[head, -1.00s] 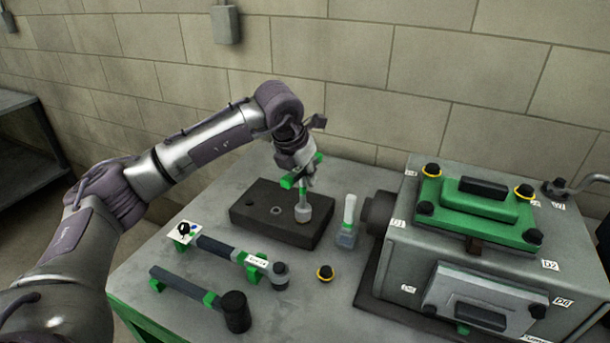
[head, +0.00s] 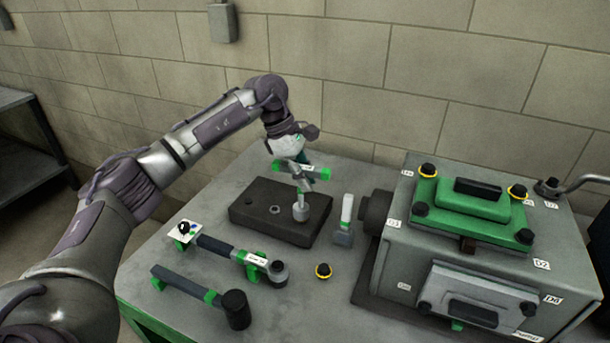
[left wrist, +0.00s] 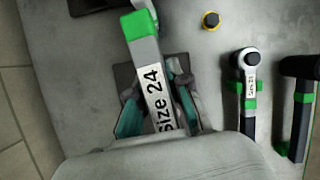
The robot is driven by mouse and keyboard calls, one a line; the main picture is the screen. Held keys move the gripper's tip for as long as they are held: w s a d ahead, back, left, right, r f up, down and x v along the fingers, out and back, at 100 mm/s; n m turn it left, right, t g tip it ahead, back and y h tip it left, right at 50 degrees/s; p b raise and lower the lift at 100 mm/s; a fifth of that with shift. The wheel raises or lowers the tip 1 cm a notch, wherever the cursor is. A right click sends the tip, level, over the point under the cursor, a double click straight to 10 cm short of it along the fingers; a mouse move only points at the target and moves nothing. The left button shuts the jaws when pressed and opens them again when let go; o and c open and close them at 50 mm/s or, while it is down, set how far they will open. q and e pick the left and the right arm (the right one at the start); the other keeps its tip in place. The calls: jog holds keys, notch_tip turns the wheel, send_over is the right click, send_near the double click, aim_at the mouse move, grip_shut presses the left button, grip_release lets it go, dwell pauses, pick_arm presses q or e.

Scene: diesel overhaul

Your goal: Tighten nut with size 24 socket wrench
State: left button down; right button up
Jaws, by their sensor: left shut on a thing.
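My left gripper (head: 297,165) is shut on the size 24 socket wrench, above the dark block. The wrench handle (head: 316,173) lies roughly level, with green parts and a white label; in the left wrist view the handle (left wrist: 154,75) reads "Size 24" between the fingers (left wrist: 158,112). A grey socket (head: 301,211) points down under it at the top of the dark block (head: 254,219); I cannot tell how it sits there. A black and yellow nut (head: 323,271) lies on the table and shows in the left wrist view (left wrist: 210,21). My right gripper is not in view.
A grey engine housing (head: 400,262) with a green cover (head: 455,222) and black-and-yellow nuts fills the right side. Two other wrenches (head: 215,247) (head: 182,284) lie at the front left. A small bottle-like item (head: 345,222) stands beside the block.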

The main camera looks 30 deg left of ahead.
pick_arm(q)
jog(key=m+g, duration=0.1)
jog(key=m, duration=0.1)
jog(key=shift+r+m, duration=0.1)
jog(key=shift+m, duration=0.2)
jog(key=m+g, duration=0.1)
jog(key=m, duration=0.2)
jog(key=shift+s, duration=0.1)
jog(key=m+g, duration=0.1)
jog(key=m, duration=0.1)
jog(key=m+g+y, duration=0.1)
jog(key=m, duration=0.2)
jog(key=shift+s+a, duration=0.15)
jog(key=shift+s, duration=0.05)
jog(key=m+y, duration=0.1)
jog(key=m, duration=0.2)
jog(key=shift+s+a+g, duration=0.1)
jog(key=shift+s+g, duration=0.05)
jog(key=shift+g, duration=0.25)
jog(key=shift+r+m+y+p, duration=0.15)
jog(key=shift+m+y+p, duration=0.25)
jog(key=shift+m+p, duration=0.3)
jog(key=shift+s+a+f+m, duration=0.15)
jog(key=shift+f+m, duration=0.15)
jog(key=shift+m, duration=0.5)
